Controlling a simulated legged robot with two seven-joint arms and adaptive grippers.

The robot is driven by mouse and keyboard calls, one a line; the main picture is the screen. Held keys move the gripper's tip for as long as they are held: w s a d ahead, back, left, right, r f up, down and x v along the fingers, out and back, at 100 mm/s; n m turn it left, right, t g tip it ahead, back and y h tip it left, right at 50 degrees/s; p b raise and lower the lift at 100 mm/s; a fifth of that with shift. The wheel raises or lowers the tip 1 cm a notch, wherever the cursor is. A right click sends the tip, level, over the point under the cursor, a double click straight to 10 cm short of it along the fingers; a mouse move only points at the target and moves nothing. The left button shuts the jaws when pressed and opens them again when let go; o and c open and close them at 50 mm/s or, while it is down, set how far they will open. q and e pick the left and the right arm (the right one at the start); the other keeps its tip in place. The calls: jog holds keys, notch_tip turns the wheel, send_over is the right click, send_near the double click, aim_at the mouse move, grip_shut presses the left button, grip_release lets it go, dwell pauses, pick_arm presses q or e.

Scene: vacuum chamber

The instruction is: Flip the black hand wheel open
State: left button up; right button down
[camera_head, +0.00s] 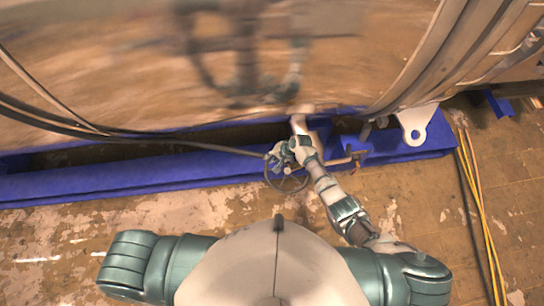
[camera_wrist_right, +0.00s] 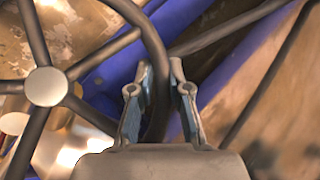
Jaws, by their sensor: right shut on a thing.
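The black hand wheel (camera_head: 285,191) is a dark, thin-rimmed ring with spokes, beside the blue frame in the head view. In the right wrist view its round pale hub (camera_wrist_right: 45,87) is at the left, with spokes reaching out to the curved rim (camera_wrist_right: 150,30). My right gripper (camera_head: 277,157) is at the far side of the wheel. In the right wrist view its two fingers (camera_wrist_right: 160,92) stand on either side of the rim, shut on it. The gripper hides part of the wheel in the head view. My left gripper is not in view.
A blue beam (camera_head: 130,182) runs along the base of a large shiny metal chamber (camera_head: 110,60). A dark cable (camera_head: 190,144) runs in from the left towards the wheel. Yellow cables (camera_head: 480,205) lie on the floor at the right. The worn brown floor (camera_head: 60,250) is clear at the left.

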jog(key=shift+s+a+f, duration=0.25)
jog(key=shift+s+f, duration=0.1)
jog(key=shift+s, duration=0.25)
jog(key=c, duration=1.2)
grip_release()
jog(key=shift+o, duration=0.4)
jog(key=shift+w+a+r, duration=0.15)
jog(key=shift+r, duration=0.05)
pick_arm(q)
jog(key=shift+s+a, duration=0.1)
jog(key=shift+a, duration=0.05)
pick_arm(e)
jog(key=v, duration=1.1)
jog(key=shift+r, duration=0.4)
jog(key=shift+w, duration=0.1)
